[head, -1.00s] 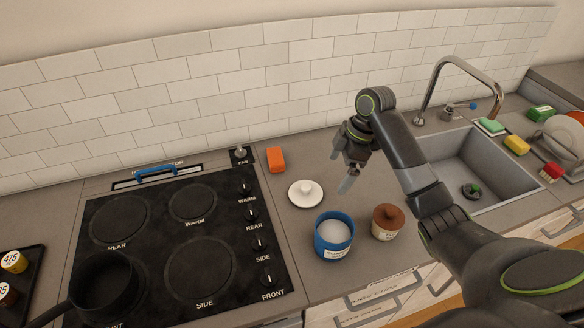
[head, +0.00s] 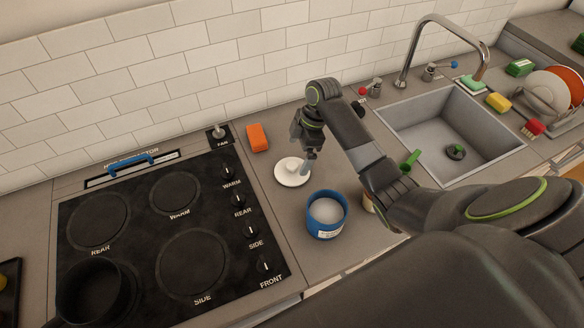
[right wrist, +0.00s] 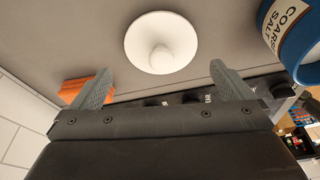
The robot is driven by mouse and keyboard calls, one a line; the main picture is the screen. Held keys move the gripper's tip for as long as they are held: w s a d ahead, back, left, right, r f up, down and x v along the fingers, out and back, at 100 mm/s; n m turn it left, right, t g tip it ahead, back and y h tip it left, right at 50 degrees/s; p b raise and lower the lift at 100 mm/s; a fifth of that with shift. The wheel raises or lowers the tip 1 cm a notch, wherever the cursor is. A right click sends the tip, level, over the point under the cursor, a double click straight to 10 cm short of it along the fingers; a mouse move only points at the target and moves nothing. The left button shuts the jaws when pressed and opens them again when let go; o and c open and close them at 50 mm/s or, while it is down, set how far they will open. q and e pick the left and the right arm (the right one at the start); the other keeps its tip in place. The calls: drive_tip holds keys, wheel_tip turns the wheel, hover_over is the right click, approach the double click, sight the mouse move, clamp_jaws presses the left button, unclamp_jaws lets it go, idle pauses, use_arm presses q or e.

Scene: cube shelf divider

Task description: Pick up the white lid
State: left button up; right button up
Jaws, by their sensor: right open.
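The white lid (head: 291,172) is a round disc with a small knob, lying flat on the grey counter right of the cooktop. It also shows whole in the right wrist view (right wrist: 161,42), with its knob pointing toward the camera. My right gripper (head: 306,165) is over the lid's right side in the head view. In the right wrist view its two fingers (right wrist: 160,80) are spread apart, empty, with the lid beyond the gap between them. My left gripper is not in the frames.
A blue canister (head: 327,214) labelled coarse salt stands open just right of the lid. An orange block (head: 257,138) lies behind it, near the wall. The black cooktop (head: 140,225) is at left. The sink (head: 440,135) is at right. My right arm mostly hides a jar.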

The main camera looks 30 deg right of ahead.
sight(293, 164)
drive_tip(key=shift+a+f, duration=0.15)
drive_tip(key=shift+f, duration=0.2)
drive_tip(key=p+x, duration=0.2)
drive_tip(key=x, duration=0.2)
drive_tip(key=shift+a, duration=0.25)
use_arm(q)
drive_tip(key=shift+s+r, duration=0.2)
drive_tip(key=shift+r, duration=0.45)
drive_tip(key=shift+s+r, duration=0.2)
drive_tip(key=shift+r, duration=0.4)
use_arm(e)
drive_tip(key=shift+a+f, duration=0.15)
drive_tip(key=shift+f, duration=0.6)
drive_tip(key=c, duration=0.8)
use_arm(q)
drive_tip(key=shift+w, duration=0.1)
use_arm(e)
drive_tip(key=shift+r, duration=0.1)
